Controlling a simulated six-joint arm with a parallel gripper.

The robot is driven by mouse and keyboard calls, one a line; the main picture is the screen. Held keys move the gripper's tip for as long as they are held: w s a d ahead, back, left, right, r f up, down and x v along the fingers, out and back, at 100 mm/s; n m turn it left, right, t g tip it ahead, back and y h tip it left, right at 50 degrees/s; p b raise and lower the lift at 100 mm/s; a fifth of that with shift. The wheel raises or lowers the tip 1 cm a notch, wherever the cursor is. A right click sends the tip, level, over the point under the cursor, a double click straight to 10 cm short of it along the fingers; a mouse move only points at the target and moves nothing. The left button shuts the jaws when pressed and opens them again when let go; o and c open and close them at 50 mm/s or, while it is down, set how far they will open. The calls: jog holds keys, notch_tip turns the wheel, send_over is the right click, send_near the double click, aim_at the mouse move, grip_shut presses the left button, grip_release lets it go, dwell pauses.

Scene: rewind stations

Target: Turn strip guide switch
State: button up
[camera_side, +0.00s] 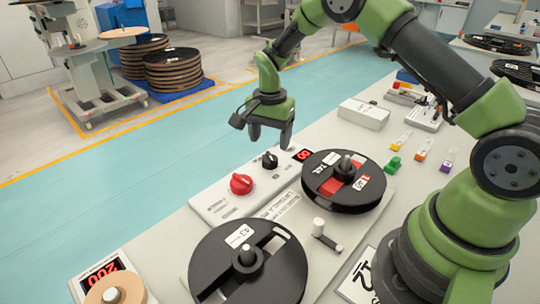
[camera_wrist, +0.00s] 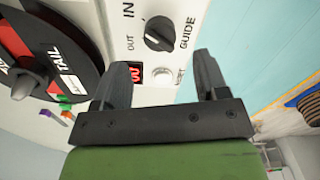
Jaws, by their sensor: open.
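The strip guide switch is a black rotary knob (camera_wrist: 159,34) with a white pointer line. The panel around it is marked IN, OUT and GUIDE in the wrist view, and the pointer lies toward the OUT side. In the side view the black knob (camera_side: 270,160) sits on the white panel, right of a red knob (camera_side: 241,184). My gripper (camera_side: 271,140) is above the panel near the black knob, fingers pointing down. In the wrist view my gripper (camera_wrist: 165,75) has its two fingers apart, with nothing between them, and the knob lies beyond the fingertips.
A black reel marked TAIL (camera_side: 344,181) stands right of the panel, and a larger reel (camera_side: 247,262) is at the front. A red display (camera_side: 302,155) and a small round button (camera_wrist: 166,74) are close to the knob. A white box (camera_side: 363,113) lies behind.

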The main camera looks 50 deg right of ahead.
aim_at(270, 155)
notch_tip(270, 155, down, 6)
jog(key=shift+r, duration=0.15)
jog(key=c, duration=0.9)
